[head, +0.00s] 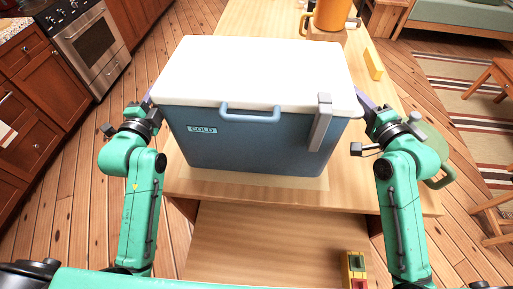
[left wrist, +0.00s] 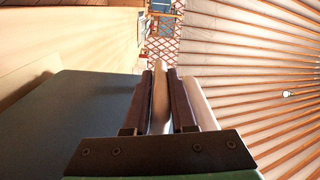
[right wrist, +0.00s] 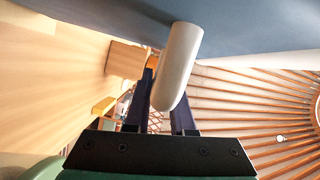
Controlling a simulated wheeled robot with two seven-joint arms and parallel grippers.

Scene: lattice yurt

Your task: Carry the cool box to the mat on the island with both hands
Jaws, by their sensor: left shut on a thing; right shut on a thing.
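The cool box (head: 255,143) is blue with a white lid, a front handle and a "COLD" label. It is upright over the pale mat (head: 310,183) on the wooden island (head: 205,185). A strip of mat shows along its front; I cannot tell whether its base touches the mat. My left gripper (head: 150,99) is shut on its left side handle, a pale bar between the fingers in the left wrist view (left wrist: 159,100). My right gripper (head: 366,103) is shut on the right side handle, seen as a rounded grey grip in the right wrist view (right wrist: 177,65).
An orange mug (head: 332,14) on a wooden block (head: 325,35) and a yellow block (head: 373,65) are behind the box. A green mug (head: 436,152) is beside my right arm. A small yellow and red item (head: 356,270) is at the lower right. A stove (head: 90,45) stands left.

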